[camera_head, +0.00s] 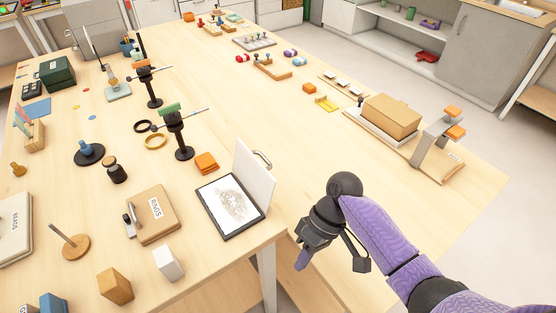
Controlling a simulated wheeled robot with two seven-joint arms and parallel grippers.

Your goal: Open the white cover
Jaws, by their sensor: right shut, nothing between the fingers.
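The white cover (254,178) stands raised, roughly upright, along the right side of a dark-framed panel. A grey handle (264,158) is on its upper edge. The panel (230,203) lies open to view near the front edge of the table and shows a grey sketch on white. My right gripper (318,254) is shut and empty, to the right of and below the cover in the picture, apart from it. My left gripper is not in view.
A tan box labelled RINGS (152,215), a white block (168,263) and orange pads (206,162) are left of the panel. Black stands (181,140) rise behind. A cardboard-coloured box (391,116) stands farther right. The tabletop right of the cover is mostly clear.

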